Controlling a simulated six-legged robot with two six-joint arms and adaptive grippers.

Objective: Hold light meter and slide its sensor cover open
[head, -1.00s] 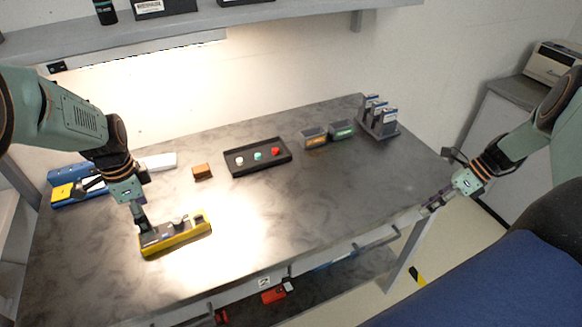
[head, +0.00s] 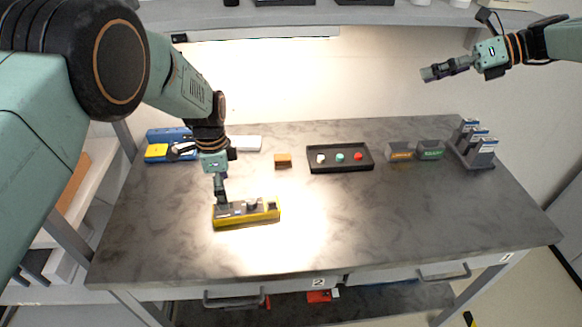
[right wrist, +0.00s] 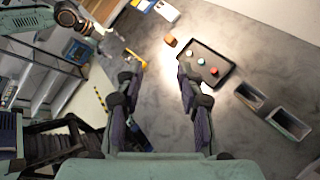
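The light meter (head: 246,216), as I take it, is a long yellow-edged grey device with dark parts on top, lying on the lit left part of the table. My left gripper (head: 222,207) points down at its left end and touches or nearly touches it. Its fingertips are too small to show whether they grip. I cannot make out the sensor cover's position. My right gripper (head: 432,73) is raised above the back right of the table, far from the meter. The right wrist view shows its fingers (right wrist: 157,72) spread apart with nothing between them.
A black tray (head: 313,168) with three small coloured pieces lies behind and right of the meter. A brown block (head: 283,161), two grey bins (head: 399,151), a rack of upright devices (head: 469,158) and a blue case (head: 168,136) stand along the back. The front right tabletop is clear.

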